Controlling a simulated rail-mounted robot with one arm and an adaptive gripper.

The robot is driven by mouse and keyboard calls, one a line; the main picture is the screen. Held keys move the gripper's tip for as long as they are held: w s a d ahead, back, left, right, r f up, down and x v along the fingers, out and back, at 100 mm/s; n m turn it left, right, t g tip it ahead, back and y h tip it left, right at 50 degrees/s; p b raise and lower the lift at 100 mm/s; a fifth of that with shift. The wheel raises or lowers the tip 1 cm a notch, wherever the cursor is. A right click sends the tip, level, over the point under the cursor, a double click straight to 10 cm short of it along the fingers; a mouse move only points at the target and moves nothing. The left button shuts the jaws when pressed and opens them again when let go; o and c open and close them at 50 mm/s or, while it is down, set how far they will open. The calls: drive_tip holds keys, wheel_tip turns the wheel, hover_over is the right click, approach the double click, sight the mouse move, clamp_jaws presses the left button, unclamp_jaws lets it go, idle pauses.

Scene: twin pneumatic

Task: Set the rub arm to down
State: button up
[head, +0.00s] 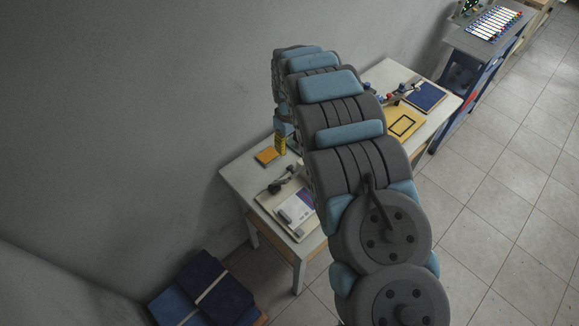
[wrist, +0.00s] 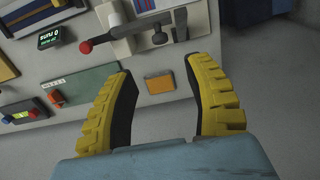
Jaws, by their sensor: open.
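My gripper (wrist: 156,72) is open and empty in the wrist view, its two yellow ridged fingers apart. In the head view a yellow fingertip (head: 280,143) shows beside my arm, above the back of the table. A grey bar with a red ball knob (wrist: 85,47) sits beyond the fingers at the upper left of the wrist view, on a pale mount (wrist: 122,46). It looks like the rub arm, but I cannot be sure, nor tell if it is up or down. A dark ball (wrist: 160,38) and dark lever (wrist: 180,20) are beside it. The fingers touch none of these.
An orange pad (wrist: 160,82) lies between the finger outlines, also on the table in the head view (head: 266,156). A "0 runs" display (wrist: 55,34) and green board (wrist: 82,88) are left. A pale device (head: 296,209) stands at the table's near end. My arm hides the table's middle.

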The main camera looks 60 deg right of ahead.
sight(290, 166)
drive_tip(key=shift+a+f+p, duration=0.1)
drive_tip(key=shift+f+p, duration=0.6)
drive_tip(key=shift+f, duration=5.35)
drive_tip(key=shift+c, duration=0.2)
clamp_jaws()
